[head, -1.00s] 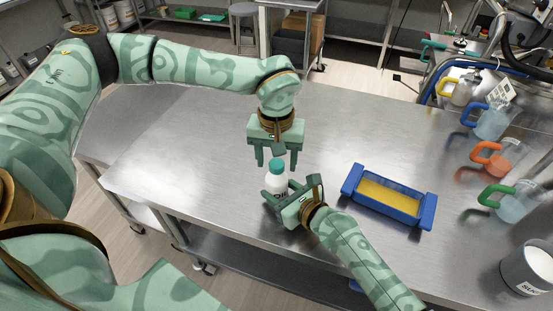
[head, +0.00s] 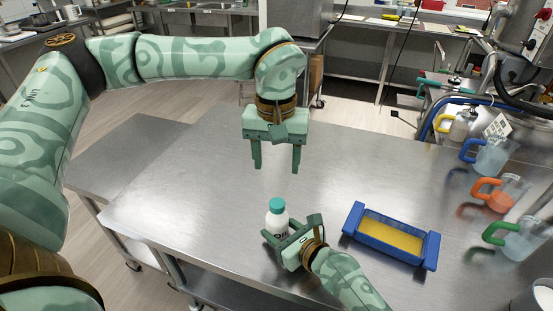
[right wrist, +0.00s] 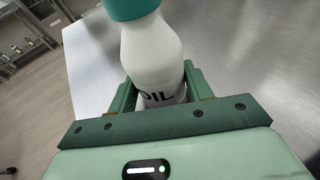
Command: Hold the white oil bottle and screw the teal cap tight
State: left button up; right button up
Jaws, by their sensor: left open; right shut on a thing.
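The white oil bottle (head: 276,222) stands upright on the steel table near its front edge, with the teal cap (head: 277,204) on its top. My right gripper (head: 279,236) is shut on the bottle's lower body. In the right wrist view the bottle (right wrist: 152,58) sits between the fingers, with part of the "OIL" lettering showing, and the cap (right wrist: 130,8) is cut off by the top edge. My left gripper (head: 275,169) is open and empty, pointing down above and behind the cap, clear of it. How tight the cap sits cannot be seen.
A blue tray with a yellow filling (head: 353,221) lies right of the bottle. Several jugs with coloured handles, such as an orange one (head: 487,189), stand along the table's right side. The steel table (head: 180,190) is bare left of the bottle.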

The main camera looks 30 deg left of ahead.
jog(key=o, duration=1.1)
jog(key=shift+o, duration=0.2)
jog(key=p+v, duration=0.1)
jog(key=v, duration=0.1)
jog(key=p+v, duration=0.2)
jog(key=v, duration=0.1)
jog(key=p+v, duration=0.1)
jog(key=v, duration=0.2)
jog(key=shift+w+a+r+p, duration=0.1)
jog(key=shift+r+p, duration=0.15)
jog(key=shift+p, duration=0.15)
jog(key=p+v, duration=0.1)
jog(key=v, duration=0.2)
jog(key=p+v, duration=0.1)
jog(key=v, duration=0.3)
jog(key=shift+f, duration=0.25)
jog(key=shift+v, duration=0.8)
